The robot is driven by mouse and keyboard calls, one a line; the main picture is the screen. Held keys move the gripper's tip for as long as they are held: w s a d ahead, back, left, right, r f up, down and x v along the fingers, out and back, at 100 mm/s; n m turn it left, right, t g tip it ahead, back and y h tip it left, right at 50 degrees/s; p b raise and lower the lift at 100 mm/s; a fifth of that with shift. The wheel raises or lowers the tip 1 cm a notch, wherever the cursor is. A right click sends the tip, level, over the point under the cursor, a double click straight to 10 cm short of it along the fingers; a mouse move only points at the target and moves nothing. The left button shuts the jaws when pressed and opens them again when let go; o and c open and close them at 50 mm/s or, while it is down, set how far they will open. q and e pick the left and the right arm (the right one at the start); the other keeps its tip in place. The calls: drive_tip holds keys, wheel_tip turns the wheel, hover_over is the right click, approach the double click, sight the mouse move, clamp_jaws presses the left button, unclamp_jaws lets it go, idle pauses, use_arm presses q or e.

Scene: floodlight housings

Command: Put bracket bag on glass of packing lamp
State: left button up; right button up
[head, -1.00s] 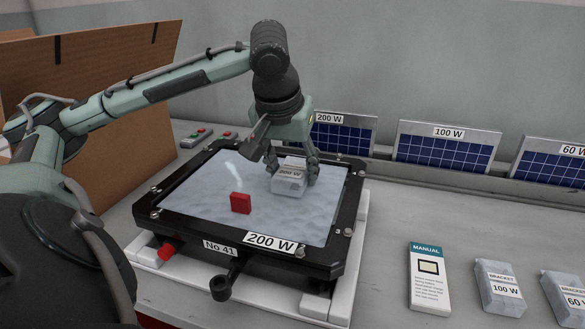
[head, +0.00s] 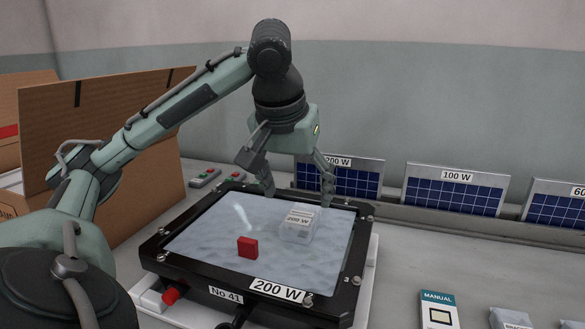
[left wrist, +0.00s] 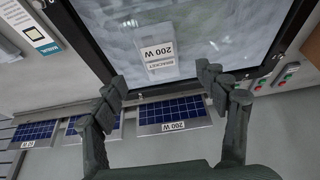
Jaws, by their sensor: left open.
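The packing lamp is a black-framed floodlight (head: 158,262) with a pale glass (head: 205,240), labelled 200 W and No 41. The clear bracket bag (head: 298,224), labelled 200 W, lies on the right part of the glass. In the left wrist view the bag (left wrist: 160,62) lies on the glass beyond the fingertips. My left gripper (head: 297,194) is open and empty just above and behind the bag, its fingers spread apart and clear of it. It also shows open in the left wrist view (left wrist: 162,82). My right gripper is not in view.
A small red block (head: 247,247) sits on the glass left of the bag. Solar panels labelled 200 W (head: 340,180), 100 W (head: 455,190) and 60 W (head: 555,207) stand along the back. A manual box (head: 438,310) and another bag (head: 510,318) lie at front right. A cardboard box (head: 105,150) stands left.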

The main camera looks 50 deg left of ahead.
use_arm(q)
drive_tip(key=shift+v, duration=2.75)
